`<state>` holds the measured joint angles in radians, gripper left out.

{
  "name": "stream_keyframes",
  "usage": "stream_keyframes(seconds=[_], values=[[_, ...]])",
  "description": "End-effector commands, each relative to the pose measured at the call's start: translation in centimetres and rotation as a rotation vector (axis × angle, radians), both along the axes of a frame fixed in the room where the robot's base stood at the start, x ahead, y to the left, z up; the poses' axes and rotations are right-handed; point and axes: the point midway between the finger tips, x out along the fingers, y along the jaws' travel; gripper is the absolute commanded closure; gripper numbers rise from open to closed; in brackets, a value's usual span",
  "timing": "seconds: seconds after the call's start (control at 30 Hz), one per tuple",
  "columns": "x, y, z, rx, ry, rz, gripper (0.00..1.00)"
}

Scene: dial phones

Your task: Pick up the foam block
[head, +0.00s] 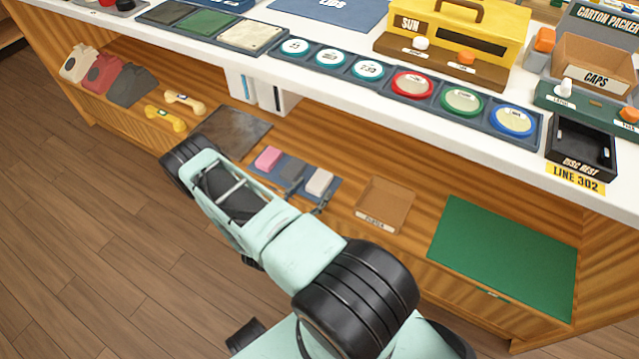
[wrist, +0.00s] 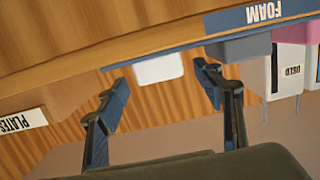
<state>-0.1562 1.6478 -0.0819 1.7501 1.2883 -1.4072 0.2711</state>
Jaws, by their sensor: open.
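Three foam blocks lie in a row on a blue mat (head: 268,176) on the lower shelf: pink (head: 267,157), grey (head: 291,170) and white (head: 319,181). The mat's FOAM label (wrist: 262,13) shows in the wrist view. My gripper (head: 307,198) is open at the near side of the mat, by the white block. In the wrist view my gripper (wrist: 163,80) has the white block (wrist: 158,68) ahead, between its spread fingertips. The grey block (wrist: 238,47) is just right of the right finger, with the pink block (wrist: 297,30) beyond. I see no finger contact with the white block.
A brown PLATES tray (head: 385,204) lies right of the mat, and its label (wrist: 22,127) shows in the wrist view. A dark plate (head: 230,132) lies left. A green mat (head: 505,255) lies farther right. The white counter (head: 350,80) overhangs the shelf.

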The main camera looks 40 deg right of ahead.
Motion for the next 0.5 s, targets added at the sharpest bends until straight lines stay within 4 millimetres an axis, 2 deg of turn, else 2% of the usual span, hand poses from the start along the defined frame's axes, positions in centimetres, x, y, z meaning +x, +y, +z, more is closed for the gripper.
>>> stream_keyframes(seconds=[0.33,0.5], values=[[1.8,-4.0,-0.6,0.000,-0.004,-0.003,0.39],[2.1,-4.7,-0.5,0.000,-0.002,0.001,0.39]])
